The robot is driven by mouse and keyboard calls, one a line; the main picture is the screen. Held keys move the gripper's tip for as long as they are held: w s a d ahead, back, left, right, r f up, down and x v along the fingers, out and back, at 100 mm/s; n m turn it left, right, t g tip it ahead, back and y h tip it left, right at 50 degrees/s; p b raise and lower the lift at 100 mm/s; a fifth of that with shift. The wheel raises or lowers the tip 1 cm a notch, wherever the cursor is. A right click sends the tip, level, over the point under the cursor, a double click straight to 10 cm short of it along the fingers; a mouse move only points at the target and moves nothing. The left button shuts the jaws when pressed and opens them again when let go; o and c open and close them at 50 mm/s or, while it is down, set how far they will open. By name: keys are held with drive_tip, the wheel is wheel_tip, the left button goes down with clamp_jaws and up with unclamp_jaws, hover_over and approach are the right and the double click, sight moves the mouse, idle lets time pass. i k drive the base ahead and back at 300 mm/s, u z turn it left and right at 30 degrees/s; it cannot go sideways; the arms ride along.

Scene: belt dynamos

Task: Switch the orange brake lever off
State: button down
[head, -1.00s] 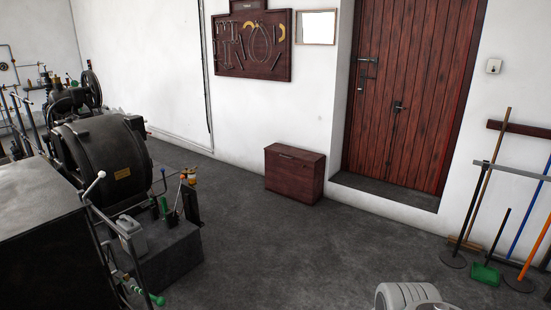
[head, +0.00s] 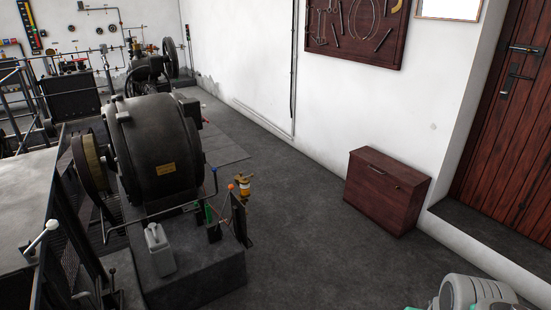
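A small orange knob (head: 231,187) shows at the near right end of the dark dynamo (head: 158,150), above its base block. It may be the tip of the orange brake lever, but it is too small to be sure, and I cannot tell which way the lever is set. A brass and orange fitting (head: 243,186) stands right beside it on a dark post. My gripper is not in view. Only a grey-white part of my own arm shows at the bottom right edge, well apart from the dynamo.
Railings with a white-knobbed lever (head: 40,238) stand at the left. A wooden box (head: 387,192) stands against the wall. The floor (head: 310,235) between dynamo and box is clear.

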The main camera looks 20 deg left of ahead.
sight(231, 187)
drive_tip(key=u, duration=0.4)
drive_tip(key=i, duration=1.1)
drive_tip(key=u, duration=1.6)
drive_tip(key=i, duration=1.15)
drive_tip(key=u, duration=0.75)
